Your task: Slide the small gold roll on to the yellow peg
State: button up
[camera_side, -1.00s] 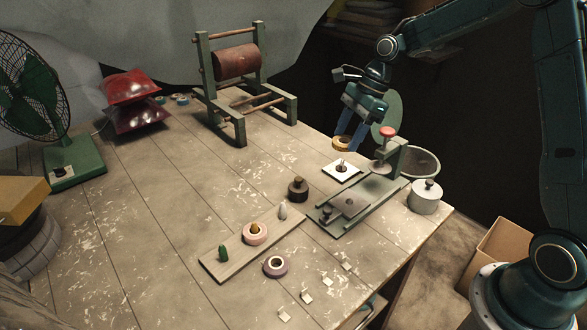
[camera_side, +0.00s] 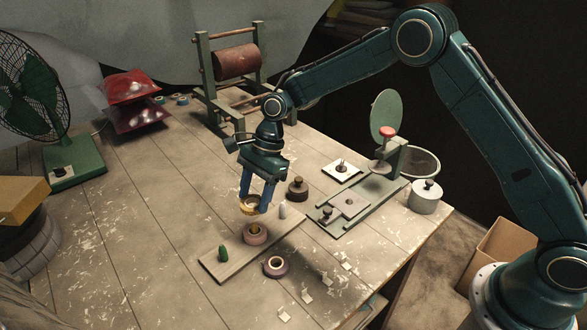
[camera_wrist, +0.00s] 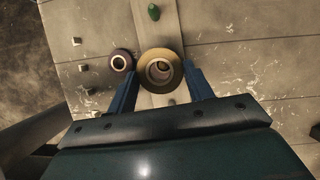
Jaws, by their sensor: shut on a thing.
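The small gold roll (camera_side: 250,209) is gripped between the two blue fingers of my gripper (camera_side: 254,200). It hangs above the board, apart from it. The yellow peg (camera_side: 253,228) stands on the pale board (camera_side: 235,265), with a pink roll (camera_side: 257,239) around its foot. The gold roll is just above the peg in the side view. In the wrist view the gold roll (camera_wrist: 160,89) sits between the fingertips, and something pinkish shows through its hole.
A green peg (camera_side: 223,254) and a grey peg (camera_side: 282,211) stand on the same board. A purple roll (camera_side: 275,267) lies beside it. A dark knobbed weight (camera_side: 297,189) and a green-based stand (camera_side: 345,212) are to the right.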

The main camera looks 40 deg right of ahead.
aim_at(258, 199)
jog(key=shift+a+f, duration=0.1)
jog(key=shift+f, duration=0.15)
jog(key=shift+f, duration=1.7)
jog(key=shift+f, duration=1.6)
jog(key=o, duration=1.5)
jog(key=shift+r, duration=0.15)
notch_tip(258, 199, up, 7)
